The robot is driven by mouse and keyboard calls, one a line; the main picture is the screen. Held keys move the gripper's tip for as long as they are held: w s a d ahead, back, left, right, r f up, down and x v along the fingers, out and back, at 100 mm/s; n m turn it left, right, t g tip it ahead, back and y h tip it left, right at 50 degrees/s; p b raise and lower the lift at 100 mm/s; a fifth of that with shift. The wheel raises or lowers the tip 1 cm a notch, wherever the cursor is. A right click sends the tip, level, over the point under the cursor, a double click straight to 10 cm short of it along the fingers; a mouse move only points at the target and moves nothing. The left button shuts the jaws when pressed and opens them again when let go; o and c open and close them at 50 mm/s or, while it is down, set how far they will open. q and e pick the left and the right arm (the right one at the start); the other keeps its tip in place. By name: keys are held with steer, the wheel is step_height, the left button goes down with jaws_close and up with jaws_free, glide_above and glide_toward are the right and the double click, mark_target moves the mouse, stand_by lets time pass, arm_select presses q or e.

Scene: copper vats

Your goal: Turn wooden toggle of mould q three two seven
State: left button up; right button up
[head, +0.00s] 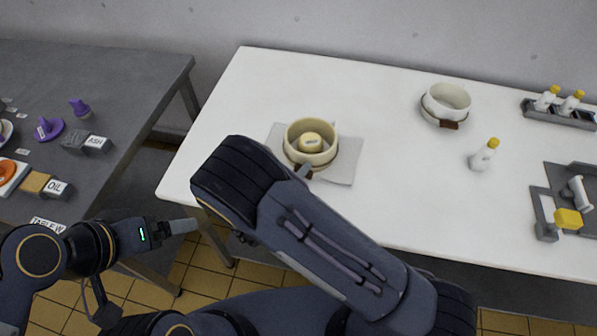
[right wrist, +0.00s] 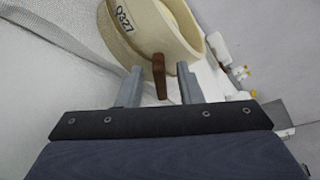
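The cream mould marked Q327 (right wrist: 148,28) stands on a grey cloth (head: 344,167) on the white table; it also shows in the head view (head: 296,132), with a pale piece inside it. Its brown wooden toggle (right wrist: 159,78) points down toward my right gripper (right wrist: 160,74). The gripper is open, one finger on each side of the toggle, with gaps visible on both sides. In the head view my right arm hides part of the cloth. My left gripper (head: 182,226) is off the table's left corner; its finger gap does not show.
A second cream mould (head: 432,108) with a brown toggle stands further back right. A white bottle with a yellow cap (head: 483,158) stands right of centre. A bottle rack (head: 560,118) and a grey fixture (head: 546,207) lie at the right. A dark table (head: 130,80) is left.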

steer(key=shift+c, duration=0.4)
jaws_close()
steer(key=m+y+b, duration=0.1)
steer(key=m+b, duration=0.1)
steer(key=shift+s+d+b, duration=0.1)
steer(key=shift+d+b, duration=0.05)
steer(key=shift+b, duration=0.2)
steer(key=m+y+b, duration=0.1)
steer(key=b, duration=0.1)
steer(key=m+y+b, duration=0.1)
steer(key=m+b, duration=0.1)
steer(key=b, duration=0.1)
steer(key=m+y+b, duration=0.1)
steer(key=b, duration=0.2)
steer(key=shift+d+m, duration=0.25)
steer(key=shift+m, duration=0.15)
steer(key=shift+s+d+r+m+y+b, duration=0.1)
steer(key=shift+r+m+y+b, duration=0.15)
steer(key=shift+m+y+b, duration=0.35)
